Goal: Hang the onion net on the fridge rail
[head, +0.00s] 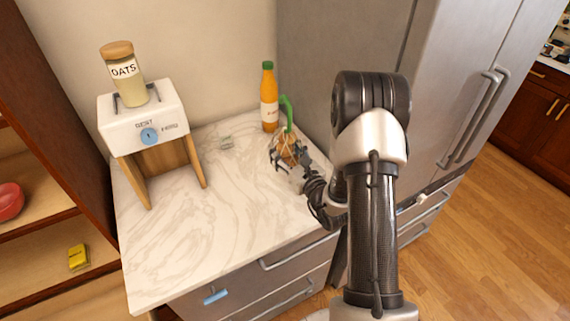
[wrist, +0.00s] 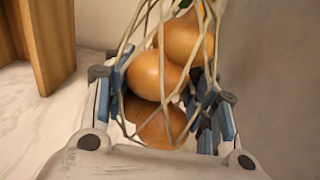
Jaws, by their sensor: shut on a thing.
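The onion net (wrist: 158,75) holds several tan-brown onions in a pale mesh. In the wrist view my gripper (wrist: 165,100) has its blue-padded fingers on both sides of the net and is shut on it. In the head view the net (head: 289,150) is at the back right of the marble counter, with a green loop standing up from its top. My gripper (head: 287,157) reaches it from the front right. I cannot tell whether the net's bottom touches the counter. The steel fridge (head: 440,70) stands to the right, with upright door handles; my arm hides part of it.
An orange bottle (head: 269,98) stands just behind the net. A white-topped wooden stand (head: 143,118) holds an oats jar (head: 124,80) at the counter's left. Open shelves are at far left.

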